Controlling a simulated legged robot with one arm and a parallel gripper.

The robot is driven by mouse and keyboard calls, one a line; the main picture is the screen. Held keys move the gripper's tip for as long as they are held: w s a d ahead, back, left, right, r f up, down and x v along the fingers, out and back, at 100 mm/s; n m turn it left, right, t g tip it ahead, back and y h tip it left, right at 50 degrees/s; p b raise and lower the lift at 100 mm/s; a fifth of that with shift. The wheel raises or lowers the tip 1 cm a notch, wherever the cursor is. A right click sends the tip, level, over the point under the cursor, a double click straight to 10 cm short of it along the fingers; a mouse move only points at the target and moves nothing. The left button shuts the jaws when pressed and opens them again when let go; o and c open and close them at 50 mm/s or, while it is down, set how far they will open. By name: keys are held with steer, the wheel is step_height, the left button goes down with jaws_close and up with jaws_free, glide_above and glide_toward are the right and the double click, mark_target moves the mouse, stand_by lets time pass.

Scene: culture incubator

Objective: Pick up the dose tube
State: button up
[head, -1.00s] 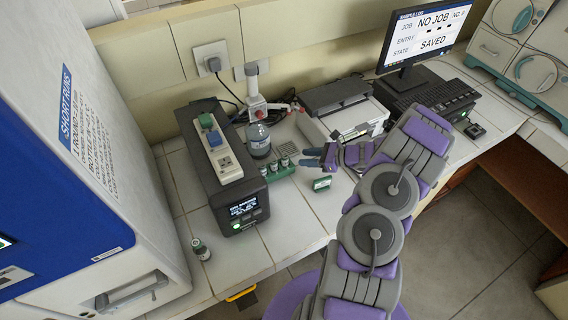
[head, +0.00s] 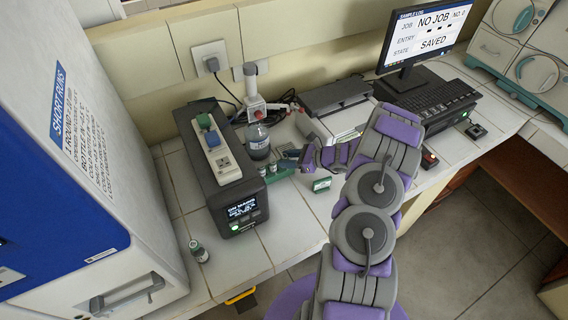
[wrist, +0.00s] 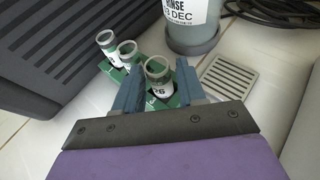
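A green rack (wrist: 185,98) holds several small tubes with white labels and open rims. One tube (wrist: 158,78), its label partly reading "26", stands between my blue fingers in the wrist view. My gripper (wrist: 157,88) is open, with one finger on each side of this tube and small gaps showing. Two other tubes (wrist: 127,55) stand to its left. In the head view my gripper (head: 291,158) is at the right end of the rack (head: 276,175) and hides part of it. I cannot tell from the labels which tube is the dose tube.
A dark device (head: 216,165) with a lit display stands left of the rack. A rinse bottle (head: 257,142) is just behind the rack. A separate vial (head: 199,251) stands near the front edge, by the large white cabinet.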

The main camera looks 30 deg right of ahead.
steer(key=shift+d, duration=0.15)
steer(key=shift+c, duration=1.4)
jaws_close()
steer(key=shift+a, duration=0.2)
steer(key=shift+r, duration=0.1)
